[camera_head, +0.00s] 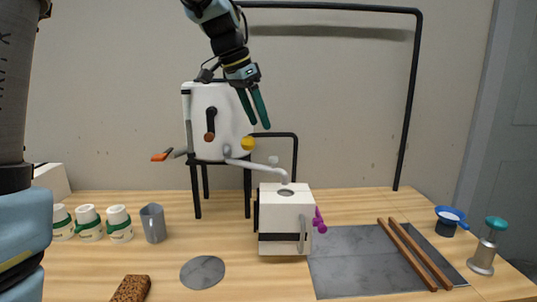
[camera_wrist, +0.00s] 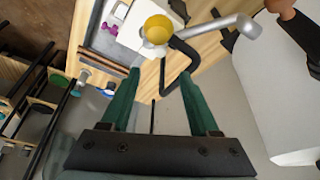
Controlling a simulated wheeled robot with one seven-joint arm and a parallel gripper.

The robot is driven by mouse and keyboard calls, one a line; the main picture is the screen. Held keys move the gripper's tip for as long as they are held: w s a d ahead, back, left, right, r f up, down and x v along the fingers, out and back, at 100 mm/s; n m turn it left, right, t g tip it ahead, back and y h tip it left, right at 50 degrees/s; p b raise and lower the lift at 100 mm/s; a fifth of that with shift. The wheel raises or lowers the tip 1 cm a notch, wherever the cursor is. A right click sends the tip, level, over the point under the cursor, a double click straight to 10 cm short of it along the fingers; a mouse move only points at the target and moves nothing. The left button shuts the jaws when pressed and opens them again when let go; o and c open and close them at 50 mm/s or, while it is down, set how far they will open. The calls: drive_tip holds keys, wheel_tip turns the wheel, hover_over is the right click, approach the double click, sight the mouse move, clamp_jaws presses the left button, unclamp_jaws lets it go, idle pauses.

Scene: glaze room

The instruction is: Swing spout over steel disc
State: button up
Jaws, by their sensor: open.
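The steel disc (camera_head: 203,272) lies flat on the wooden table, front left of centre. The grey spout (camera_head: 258,169) runs from the foot of the white tank (camera_head: 222,115) to the right, its outlet end above a white box, away from the disc. A yellow knob (camera_head: 248,143) sits near the spout's tank end. In the wrist view the knob (camera_wrist: 158,29) hides part of the spout (camera_wrist: 232,28). My gripper (camera_head: 259,125) is open and empty, just above and right of the knob. In the wrist view its green fingers (camera_wrist: 160,74) are apart, with the knob beyond their tips.
The white box (camera_head: 284,218) with a round top opening stands under the spout's end. An orange-tipped lever (camera_head: 163,156) sticks out left of the tank. A grey mug (camera_head: 153,223) and white jars (camera_head: 89,222) stand left. A grey slab (camera_head: 350,262) with wooden rods lies right.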

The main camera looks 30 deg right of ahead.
sight(273, 157)
drive_tip(key=p+x, duration=0.2)
drive_tip(key=x, duration=0.8)
drive_tip(key=shift+d+f, duration=0.1)
drive_tip(key=shift+f, duration=0.1)
clamp_jaws()
idle(1.1)
